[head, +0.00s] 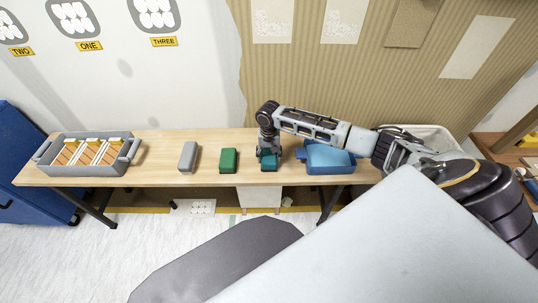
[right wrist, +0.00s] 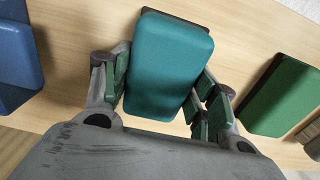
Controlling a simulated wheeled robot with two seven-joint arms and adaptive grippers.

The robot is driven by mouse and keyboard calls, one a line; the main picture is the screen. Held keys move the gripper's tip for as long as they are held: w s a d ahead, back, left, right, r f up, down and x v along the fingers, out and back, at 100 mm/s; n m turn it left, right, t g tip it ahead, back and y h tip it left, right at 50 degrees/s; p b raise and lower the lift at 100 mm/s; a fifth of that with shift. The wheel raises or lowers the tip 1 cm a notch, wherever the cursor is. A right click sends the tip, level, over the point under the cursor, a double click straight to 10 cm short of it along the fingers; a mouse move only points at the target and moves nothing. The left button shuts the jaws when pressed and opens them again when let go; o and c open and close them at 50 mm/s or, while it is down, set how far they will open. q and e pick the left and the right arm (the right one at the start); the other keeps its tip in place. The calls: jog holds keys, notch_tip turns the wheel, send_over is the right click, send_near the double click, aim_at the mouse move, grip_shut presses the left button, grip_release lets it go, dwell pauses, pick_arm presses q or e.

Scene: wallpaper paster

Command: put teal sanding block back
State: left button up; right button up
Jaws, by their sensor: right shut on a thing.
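The teal sanding block (head: 268,161) is on or just above the wooden table, between the green block and the blue tray. In the right wrist view the teal block (right wrist: 167,62) sits between the two fingers. My right gripper (head: 269,155) reaches down from above and is shut on the teal block, covering part of it in the head view. In the right wrist view the right gripper's fingers (right wrist: 163,95) press its two sides. I cannot tell whether the block touches the table. My left gripper is not in view.
A green block (head: 229,160) and a grey block (head: 188,156) stand to the left on the wooden table (head: 150,170). A grey crate (head: 72,170) with several wood-and-white tools is at the left end. A blue tray (head: 329,159) is close on the right.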

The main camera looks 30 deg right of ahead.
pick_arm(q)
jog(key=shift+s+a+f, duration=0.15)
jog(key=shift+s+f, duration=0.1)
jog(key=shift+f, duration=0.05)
pick_arm(e)
jog(key=shift+f, duration=0.1)
jog(key=o, duration=1)
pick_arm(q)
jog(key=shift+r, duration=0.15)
pick_arm(e)
jog(key=shift+o, duration=0.2)
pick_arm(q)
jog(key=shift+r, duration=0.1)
